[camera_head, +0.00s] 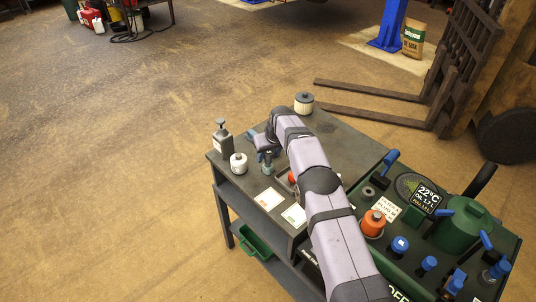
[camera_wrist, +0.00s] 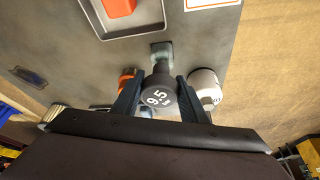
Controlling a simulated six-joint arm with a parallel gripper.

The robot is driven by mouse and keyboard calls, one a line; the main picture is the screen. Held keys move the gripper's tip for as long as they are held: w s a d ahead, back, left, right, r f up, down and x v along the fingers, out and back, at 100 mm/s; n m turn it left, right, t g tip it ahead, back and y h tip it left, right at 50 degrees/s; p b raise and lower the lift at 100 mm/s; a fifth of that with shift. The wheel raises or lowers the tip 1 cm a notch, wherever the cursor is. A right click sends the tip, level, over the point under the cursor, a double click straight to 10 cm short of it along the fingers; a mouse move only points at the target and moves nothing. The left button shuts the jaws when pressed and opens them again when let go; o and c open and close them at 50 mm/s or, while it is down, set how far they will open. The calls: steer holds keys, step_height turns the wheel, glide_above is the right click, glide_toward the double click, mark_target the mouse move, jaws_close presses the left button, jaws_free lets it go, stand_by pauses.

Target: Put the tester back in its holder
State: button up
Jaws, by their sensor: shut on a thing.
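My gripper (camera_wrist: 159,92) is shut on a dark, round-topped piece marked 9.5 (camera_wrist: 157,100), its fingers on either side. This piece has a narrower grey-green end (camera_wrist: 161,52) towards the tray; I cannot tell if it touches the table. In the head view my gripper (camera_head: 262,143) is over the far part of the cart top, and the held piece (camera_head: 267,158) shows just below it. I take the held piece to be the tester, but no label confirms it. I cannot make out its holder with certainty.
A white canister (camera_head: 238,163) and a grey pump bottle (camera_head: 222,139) stand left of my gripper. A white-sided filter (camera_head: 303,102) stands at the far corner. A grey tray (camera_wrist: 150,35) with an orange block (camera_wrist: 118,8) is close by. A green machine (camera_head: 465,222) stands at right.

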steer(key=shift+f+b, duration=0.55)
steer(key=shift+f, duration=0.35)
steer(key=o, duration=1.3)
steer(key=shift+r, duration=0.15)
steer(key=shift+r+p, duration=2.4)
steer(key=shift+r, duration=1.55)
